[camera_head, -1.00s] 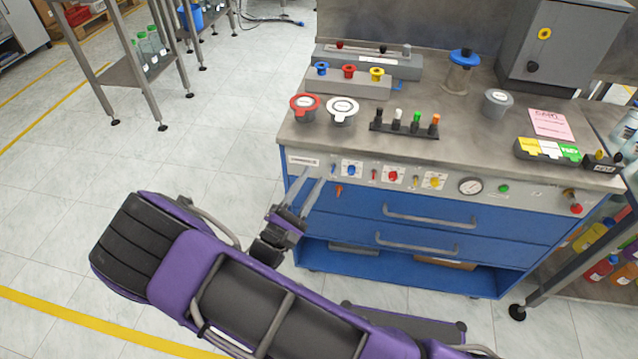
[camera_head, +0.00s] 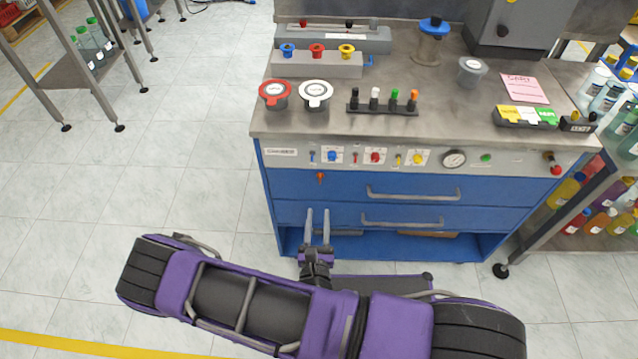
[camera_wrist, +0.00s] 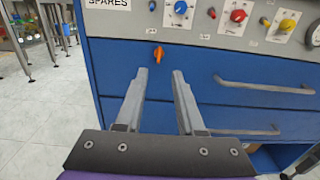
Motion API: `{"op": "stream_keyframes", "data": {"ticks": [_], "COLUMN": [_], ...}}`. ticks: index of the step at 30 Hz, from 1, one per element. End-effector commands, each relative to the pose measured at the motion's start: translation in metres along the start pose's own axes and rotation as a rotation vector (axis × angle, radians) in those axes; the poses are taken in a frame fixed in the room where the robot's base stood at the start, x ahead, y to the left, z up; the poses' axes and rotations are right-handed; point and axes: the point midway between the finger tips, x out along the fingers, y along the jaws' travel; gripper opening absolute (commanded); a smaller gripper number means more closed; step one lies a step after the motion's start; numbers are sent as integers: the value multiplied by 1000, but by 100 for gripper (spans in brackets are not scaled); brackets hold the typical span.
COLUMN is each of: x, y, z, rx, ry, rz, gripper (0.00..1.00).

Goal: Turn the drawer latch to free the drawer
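The drawer latch is a small orange knob (camera_head: 320,177) at the upper left of the blue upper drawer front (camera_head: 345,187). The upper drawer has a grey bar handle (camera_head: 413,193) and looks closed. My gripper (camera_head: 318,212) is open and empty, below the latch in the head view. In the wrist view my gripper's two fingers (camera_wrist: 160,75) are apart, and the latch appears just beyond the gap between their tips. The fingers do not touch it.
A control panel with coloured knobs (camera_head: 375,157) runs above the drawers. A lower drawer handle (camera_head: 402,223) sticks out. A shelf of bottles (camera_head: 590,190) stands at right. The floor (camera_head: 150,190) left of the cabinet is clear.

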Motion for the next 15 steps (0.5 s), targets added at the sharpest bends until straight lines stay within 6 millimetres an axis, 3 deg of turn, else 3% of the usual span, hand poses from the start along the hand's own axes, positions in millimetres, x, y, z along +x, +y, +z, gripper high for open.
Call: {"op": "stream_keyframes", "data": {"ticks": [9,15], "x": [69,99], "y": [0,0], "z": [-1,0], "rx": [3,3], "ry": [-2,-1], "rz": [-1,-1], "gripper": [38,38]}}
